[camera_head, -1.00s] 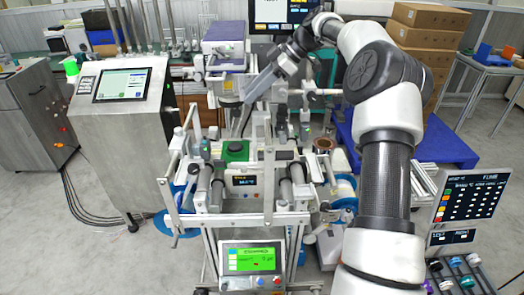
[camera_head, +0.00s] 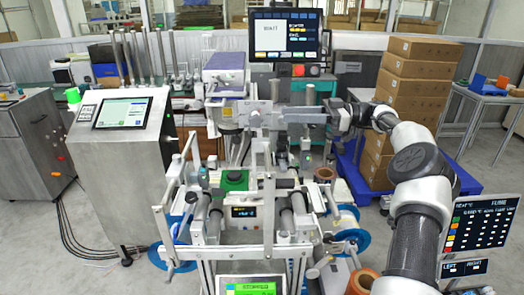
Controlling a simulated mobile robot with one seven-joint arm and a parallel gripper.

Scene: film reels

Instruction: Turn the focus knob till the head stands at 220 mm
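The marking head (camera_head: 224,72), a white and violet box, stands above the machine at centre. A small light-grey part (camera_head: 256,116) shows at its lower right; it may be the focus knob, but its shape is not clear. My gripper (camera_head: 272,116) lies level and points left from my wrist, with its tip end at or very close to that part. Whether the fingers touch or grip it I cannot tell, and any gap between them is too small to see. I can make out no readable millimetre value for the head.
A dark monitor (camera_head: 285,34) stands above and behind. A grey console with a screen (camera_head: 122,114) is at left. White frame posts (camera_head: 268,200), rollers and blue reels (camera_head: 350,240) stand in front. Stacked cartons (camera_head: 425,70) are at right. A panel (camera_head: 482,222) stands at lower right.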

